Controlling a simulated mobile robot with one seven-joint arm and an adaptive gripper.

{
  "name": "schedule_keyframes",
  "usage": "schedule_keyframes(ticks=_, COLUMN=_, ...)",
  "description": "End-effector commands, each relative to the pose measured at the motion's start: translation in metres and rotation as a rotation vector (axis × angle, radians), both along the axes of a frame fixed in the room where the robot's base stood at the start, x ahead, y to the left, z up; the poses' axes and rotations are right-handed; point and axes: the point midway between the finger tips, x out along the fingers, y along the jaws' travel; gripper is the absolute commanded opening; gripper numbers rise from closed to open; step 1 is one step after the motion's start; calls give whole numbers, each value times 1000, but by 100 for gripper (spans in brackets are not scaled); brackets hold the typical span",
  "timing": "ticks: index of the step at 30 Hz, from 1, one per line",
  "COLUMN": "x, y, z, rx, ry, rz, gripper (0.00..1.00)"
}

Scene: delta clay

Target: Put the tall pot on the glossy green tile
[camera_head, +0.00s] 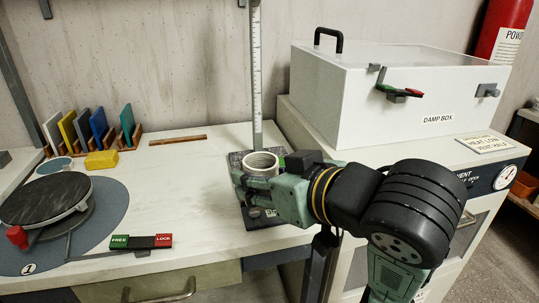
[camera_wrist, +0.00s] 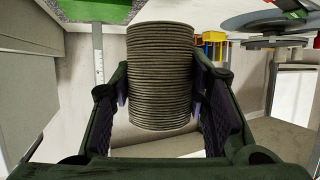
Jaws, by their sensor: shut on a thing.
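The tall pot is a grey ribbed cylinder (camera_wrist: 160,75) between my fingers in the wrist view. In the head view only its pale round rim (camera_head: 262,160) and upper part show. My gripper (camera_head: 262,182) is shut on its sides. A green slab (camera_wrist: 95,9) with a grey border shows close to the pot, at the foot of a ruler, in the wrist view, which appears upside down. A small green patch (camera_head: 281,162) shows beside the pot in the head view. Whether the pot touches what is below it is hidden. Another green tile (camera_head: 127,122) stands in the rack.
An upright ruler (camera_head: 256,75) rises behind the pot from a dark speckled base (camera_head: 263,222). A turntable (camera_head: 45,198) with a FREE/LOCK lever (camera_head: 141,242) is at left. A white damp box (camera_head: 400,90) stands at right. The bench middle (camera_head: 180,175) is clear.

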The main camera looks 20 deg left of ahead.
Motion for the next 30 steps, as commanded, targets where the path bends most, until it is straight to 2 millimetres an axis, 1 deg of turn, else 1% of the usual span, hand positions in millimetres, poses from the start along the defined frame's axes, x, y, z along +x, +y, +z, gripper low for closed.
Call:
schedule_keyframes(ticks=5, x=4, y=1, z=3, rx=4, ry=3, rz=1, gripper=13)
schedule_keyframes(ticks=8, x=13, y=5, z=6, rx=6, ry=6, rz=4, gripper=13)
schedule_keyframes(ticks=11, x=25, y=9, z=5, rx=4, ry=10, rz=3, gripper=13)
schedule_keyframes(ticks=14, x=47, y=17, z=2, rx=4, ry=13, rz=4, gripper=13)
schedule_keyframes(ticks=17, x=74, y=24, z=-8, rx=0, ry=8, rz=0, gripper=13)
schedule_keyframes(ticks=21, x=107, y=35, z=-11, rx=-1, ry=6, rz=0, gripper=13)
schedule_keyframes(ticks=25, x=129, y=42, z=-13, rx=0, ry=3, rz=0, gripper=13)
schedule_keyframes(ticks=30, x=143, y=46, z=-14, rx=1, ry=1, rz=0, gripper=13)
